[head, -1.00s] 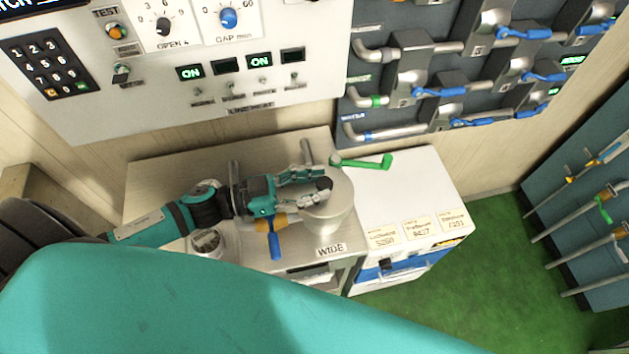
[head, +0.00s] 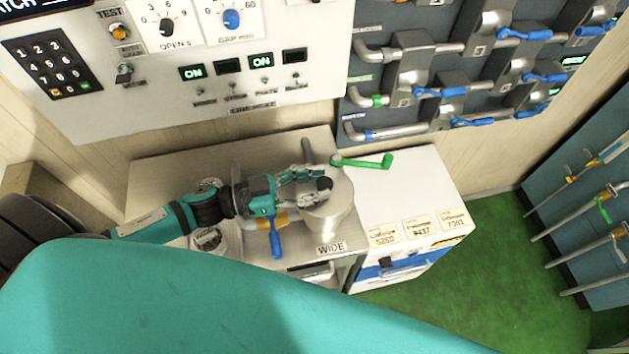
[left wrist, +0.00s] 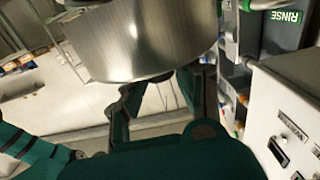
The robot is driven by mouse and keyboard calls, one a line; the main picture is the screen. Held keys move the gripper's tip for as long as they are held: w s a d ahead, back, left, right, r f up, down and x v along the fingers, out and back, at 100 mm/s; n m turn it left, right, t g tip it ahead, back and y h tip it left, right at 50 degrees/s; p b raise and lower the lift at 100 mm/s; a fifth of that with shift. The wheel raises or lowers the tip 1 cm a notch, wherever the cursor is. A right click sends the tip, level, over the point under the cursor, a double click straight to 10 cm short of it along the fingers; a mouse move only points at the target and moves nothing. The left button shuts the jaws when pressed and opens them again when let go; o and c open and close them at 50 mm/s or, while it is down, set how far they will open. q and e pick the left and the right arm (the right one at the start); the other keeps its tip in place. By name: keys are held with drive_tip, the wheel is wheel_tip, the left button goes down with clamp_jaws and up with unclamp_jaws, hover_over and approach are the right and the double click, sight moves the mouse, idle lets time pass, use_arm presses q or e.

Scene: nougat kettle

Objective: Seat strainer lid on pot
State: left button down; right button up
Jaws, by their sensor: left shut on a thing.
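A round silvery metal vessel, apparently the pot (head: 328,228), stands at the worktop's front right above a "WIDE" label. A pale round top, apparently the strainer lid (head: 341,198), lies over it. I cannot tell whether the lid is fully seated. My left gripper (head: 314,184) reaches in from the left over the lid, shut at a dark knob-like part there; the exact grip is hidden. In the left wrist view a large shiny metal cylinder (left wrist: 140,40) fills the top, hiding the fingertips of my left gripper (left wrist: 163,92). My right gripper is out of view.
A small pale container (head: 207,239) stands left of the pot. A green crank (head: 372,162) sits on the white cabinet (head: 420,190) to the right. A control panel and pipes line the wall behind.

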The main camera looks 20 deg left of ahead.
use_arm(q)
drive_tip(key=shift+f+b, duration=0.3)
drive_tip(key=shift+f, duration=0.25)
idle(0.4)
drive_tip(key=shift+s+f, duration=0.1)
drive_tip(key=shift+f, duration=0.2)
drive_tip(key=shift+r, duration=0.15)
